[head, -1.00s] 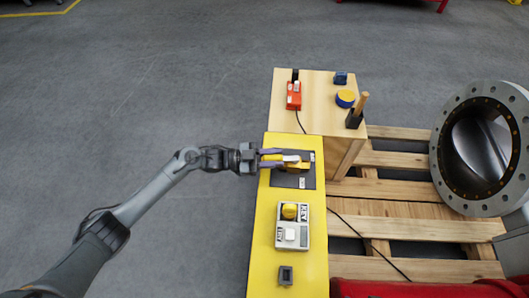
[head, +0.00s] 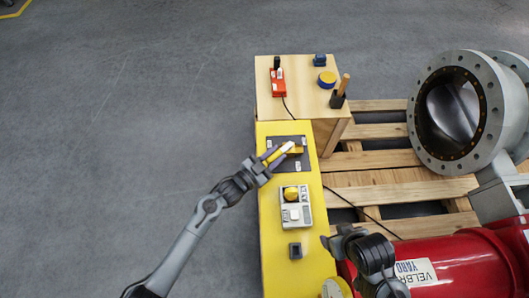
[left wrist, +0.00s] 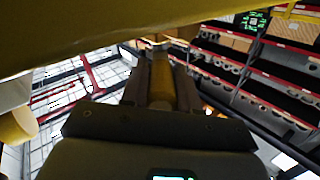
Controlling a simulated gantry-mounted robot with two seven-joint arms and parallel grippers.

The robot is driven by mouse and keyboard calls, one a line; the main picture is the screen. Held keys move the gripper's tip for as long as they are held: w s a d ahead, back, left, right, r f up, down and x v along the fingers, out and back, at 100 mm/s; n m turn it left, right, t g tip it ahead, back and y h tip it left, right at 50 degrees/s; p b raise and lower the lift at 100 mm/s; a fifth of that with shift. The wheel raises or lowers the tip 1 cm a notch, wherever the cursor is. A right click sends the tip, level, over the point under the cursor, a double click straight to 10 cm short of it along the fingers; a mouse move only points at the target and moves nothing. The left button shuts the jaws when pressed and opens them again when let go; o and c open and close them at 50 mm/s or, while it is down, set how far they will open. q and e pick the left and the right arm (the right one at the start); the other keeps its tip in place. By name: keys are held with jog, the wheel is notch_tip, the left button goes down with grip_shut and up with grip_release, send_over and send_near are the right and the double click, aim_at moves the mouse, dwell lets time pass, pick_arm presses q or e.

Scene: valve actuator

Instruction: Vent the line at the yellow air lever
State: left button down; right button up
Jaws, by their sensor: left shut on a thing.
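The yellow air lever (head: 272,154) sits on a dark plate (head: 299,164) at the far part of the yellow bench top. My left gripper (head: 281,153) comes in from the lower left and is shut on the lever, its fingers on either side. The lever points diagonally toward the lower left. In the left wrist view the lever (left wrist: 162,82) shows as a yellow bar between the two dark fingers. A dark part of my right arm (head: 370,255) shows at the lower right; its fingers cannot be made out clearly.
A grey box with a yellow knob (head: 291,193) and a small dark socket (head: 295,250) are nearer on the yellow bench (head: 272,230). A wooden box (head: 300,98) holds a red device (head: 278,82). A flanged valve (head: 455,112) and red cylinder (head: 465,262) stand right.

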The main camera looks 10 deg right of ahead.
dwell(0.3)
pick_arm(q)
jog(key=c, duration=0.8)
grip_release()
jog(key=shift+c, duration=0.2)
jog(key=shift+s+a, duration=0.25)
jog(key=shift+a, duration=0.15)
pick_arm(e)
jog(key=shift+r, duration=0.25)
pick_arm(q)
jog(key=p+v, duration=0.3)
jog(key=v, duration=0.5)
jog(key=shift+p+v, duration=0.3)
jog(key=shift+v, duration=0.65)
pick_arm(e)
jog(key=shift+a+r, duration=0.1)
jog(key=shift+r, duration=1.45)
pick_arm(q)
jog(key=shift+c, duration=0.4)
